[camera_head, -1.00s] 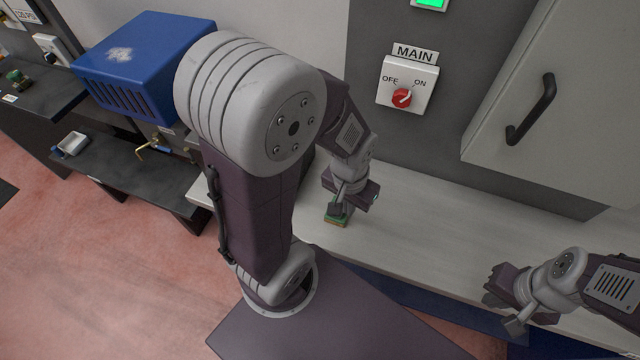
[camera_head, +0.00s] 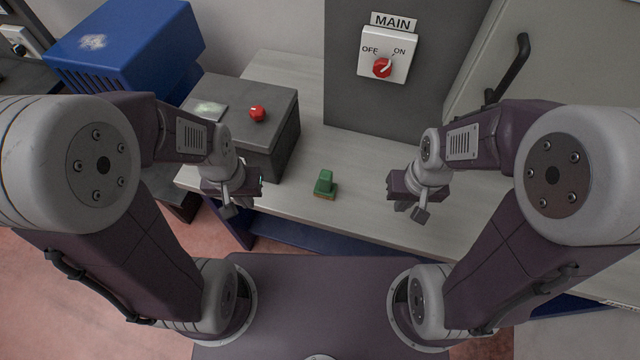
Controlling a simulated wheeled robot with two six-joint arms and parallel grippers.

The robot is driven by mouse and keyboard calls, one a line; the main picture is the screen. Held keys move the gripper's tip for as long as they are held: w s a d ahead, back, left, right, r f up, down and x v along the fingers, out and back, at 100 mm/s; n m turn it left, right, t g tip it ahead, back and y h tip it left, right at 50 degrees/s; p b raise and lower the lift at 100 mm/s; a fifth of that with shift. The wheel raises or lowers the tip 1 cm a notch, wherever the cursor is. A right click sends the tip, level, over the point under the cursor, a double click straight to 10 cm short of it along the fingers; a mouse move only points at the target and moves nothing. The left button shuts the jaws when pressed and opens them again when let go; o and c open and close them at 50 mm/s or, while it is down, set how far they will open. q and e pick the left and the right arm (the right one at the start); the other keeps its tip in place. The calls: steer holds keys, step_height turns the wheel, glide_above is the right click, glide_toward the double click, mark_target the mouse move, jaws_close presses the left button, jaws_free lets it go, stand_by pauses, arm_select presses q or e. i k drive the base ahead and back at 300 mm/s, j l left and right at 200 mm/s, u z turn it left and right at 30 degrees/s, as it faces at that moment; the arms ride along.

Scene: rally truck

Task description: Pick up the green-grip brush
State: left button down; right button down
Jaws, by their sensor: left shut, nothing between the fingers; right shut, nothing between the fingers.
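The green-grip brush (camera_head: 325,184) sits on the pale bench top, near its front edge, with its green grip upward and a tan base below. It stands between my two grippers and touches neither. My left gripper (camera_head: 229,208) is shut and empty to the left of the brush, in front of the dark grey box. My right gripper (camera_head: 413,212) is shut and empty to the right of the brush, over the bench.
A dark grey box (camera_head: 276,112) with a red button (camera_head: 257,114) stands on the bench (camera_head: 345,153) behind my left gripper. A MAIN switch (camera_head: 386,55) is on the grey panel behind. A blue box (camera_head: 120,45) is at the far left. The bench around the brush is clear.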

mark_target(325, 188)
steer(key=k+l+u, duration=0.1)
steer(key=l+u, duration=0.15)
steer(key=u, duration=0.2)
steer(key=k+l+u, duration=0.15)
steer(key=u, duration=0.25)
steer(key=k+l+u, duration=0.15)
steer(key=u, duration=0.3)
steer(key=k+l+u, duration=0.15)
steer(key=u, duration=0.3)
